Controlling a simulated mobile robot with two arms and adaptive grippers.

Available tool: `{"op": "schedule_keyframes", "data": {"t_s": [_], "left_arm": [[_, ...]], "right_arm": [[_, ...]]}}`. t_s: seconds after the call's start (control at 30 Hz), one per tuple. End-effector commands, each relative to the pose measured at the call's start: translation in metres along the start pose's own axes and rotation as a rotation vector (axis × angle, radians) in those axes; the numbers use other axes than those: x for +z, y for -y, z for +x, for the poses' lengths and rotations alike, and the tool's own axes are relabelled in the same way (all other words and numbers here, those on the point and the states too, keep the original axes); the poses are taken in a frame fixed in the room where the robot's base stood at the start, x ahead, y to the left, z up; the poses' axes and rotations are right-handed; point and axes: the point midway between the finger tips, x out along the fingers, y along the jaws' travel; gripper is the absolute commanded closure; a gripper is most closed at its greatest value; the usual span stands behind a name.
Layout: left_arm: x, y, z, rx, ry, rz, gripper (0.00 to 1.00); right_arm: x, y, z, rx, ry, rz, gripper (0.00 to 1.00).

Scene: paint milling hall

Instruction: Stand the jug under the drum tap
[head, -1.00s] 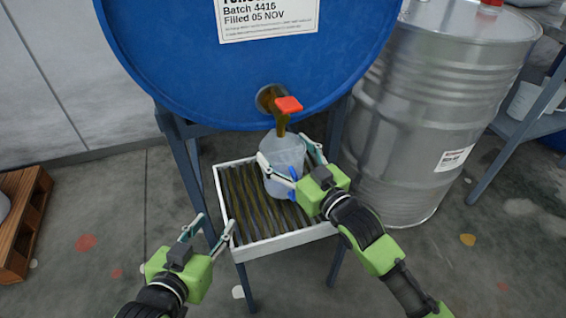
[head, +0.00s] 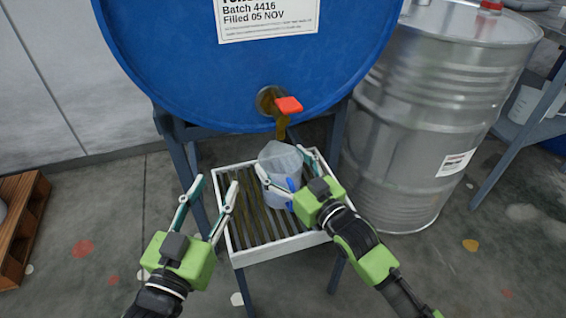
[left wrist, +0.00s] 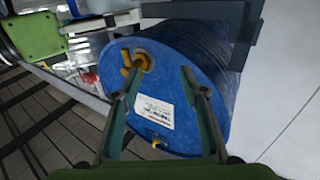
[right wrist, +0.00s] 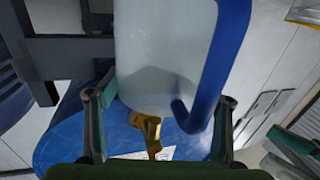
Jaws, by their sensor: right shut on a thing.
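The translucent jug (head: 279,165) with a blue handle (right wrist: 231,65) appears upright, over the slatted part of the white drip tray (head: 276,249). I cannot tell whether its base touches the slats. My right gripper (head: 284,170) is shut on the jug, which hides part of its lower side and handle. The drum tap (head: 272,104), with a red lever (head: 289,105), juts from the blue drum (head: 180,60) above and slightly behind the jug; it also shows in the right wrist view (right wrist: 148,132). My left gripper (head: 214,192) is open and empty at the tray's left edge.
A blue-grey stand (head: 178,150) carries the drum, its legs beside the tray. A silver drum (head: 420,130) stands close on the right, near a shelf (head: 520,125). A wooden pallet (head: 22,228) lies at the far left. The floor between pallet and stand is clear.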

Motion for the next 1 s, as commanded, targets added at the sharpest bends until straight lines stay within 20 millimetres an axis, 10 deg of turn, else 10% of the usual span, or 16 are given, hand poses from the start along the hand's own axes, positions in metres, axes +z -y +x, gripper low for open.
{"op": "schedule_keyframes", "data": {"t_s": [0.07,0.1,0.17,0.63,1.0], "left_arm": [[-0.001,0.000,0.000,0.000,-0.008,0.000,0.60],[-0.003,0.000,0.000,0.000,-0.013,0.000,0.60],[-0.003,0.000,0.000,0.000,-0.012,0.000,0.60],[0.000,0.000,0.000,0.000,0.009,0.000,0.60],[0.071,0.010,-0.022,-0.022,0.354,0.004,0.60]], "right_arm": [[0.001,0.000,0.000,0.000,-0.002,0.000,0.77],[0.004,0.000,0.000,0.000,0.001,0.000,0.25],[0.003,0.000,0.000,0.000,0.000,0.000,0.10],[0.000,0.000,-0.004,0.001,0.002,0.000,0.10],[-0.001,0.000,-0.063,0.001,0.004,0.001,0.10]]}}
